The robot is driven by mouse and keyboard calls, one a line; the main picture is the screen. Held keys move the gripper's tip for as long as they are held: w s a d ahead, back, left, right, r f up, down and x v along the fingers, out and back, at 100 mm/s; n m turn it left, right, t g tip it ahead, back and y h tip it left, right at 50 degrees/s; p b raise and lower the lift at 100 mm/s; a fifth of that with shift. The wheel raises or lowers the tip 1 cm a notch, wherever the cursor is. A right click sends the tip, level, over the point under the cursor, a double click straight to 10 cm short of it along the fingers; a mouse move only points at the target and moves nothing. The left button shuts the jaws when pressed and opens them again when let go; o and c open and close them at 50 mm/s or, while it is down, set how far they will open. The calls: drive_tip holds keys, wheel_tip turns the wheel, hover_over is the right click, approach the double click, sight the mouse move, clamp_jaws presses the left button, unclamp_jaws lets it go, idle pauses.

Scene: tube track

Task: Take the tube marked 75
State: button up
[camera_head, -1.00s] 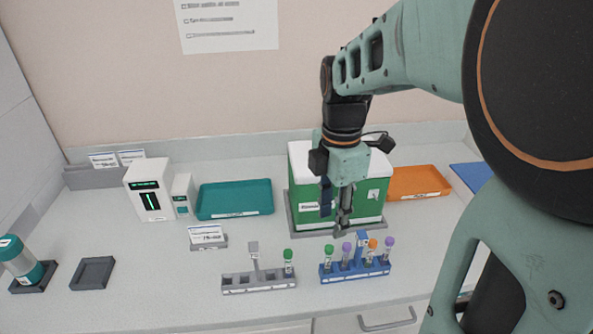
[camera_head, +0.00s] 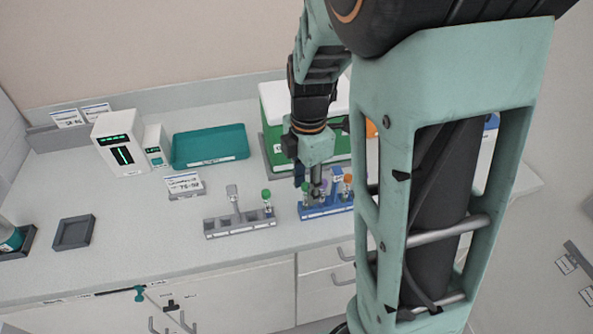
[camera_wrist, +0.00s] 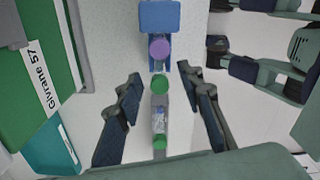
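The blue rack (camera_head: 326,212) holds upright tubes, including a green-capped tube (camera_head: 304,194) and an orange-capped tube (camera_head: 347,183). My arm hides its right end. The grey rack (camera_head: 240,229) to its left holds one other green-capped tube (camera_head: 267,204). My gripper (camera_head: 313,190) points down over the blue rack. In the wrist view its fingers are open, with a green cap (camera_wrist: 159,85) between them, a purple cap (camera_wrist: 159,48) above it and a second green cap (camera_wrist: 159,142) below. I cannot read a 75 on any tube.
A green box with a white lid (camera_head: 275,100) stands close behind my gripper. A teal tray (camera_head: 210,147), a white device (camera_head: 121,144) and a small sign (camera_head: 184,185) stand to the left. An empty dark holder (camera_head: 73,232) lies further left.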

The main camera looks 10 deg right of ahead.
drive_tip(key=c, duration=0.9)
drive_tip(key=shift+c, duration=0.2)
drive_tip(key=shift+r, duration=0.15)
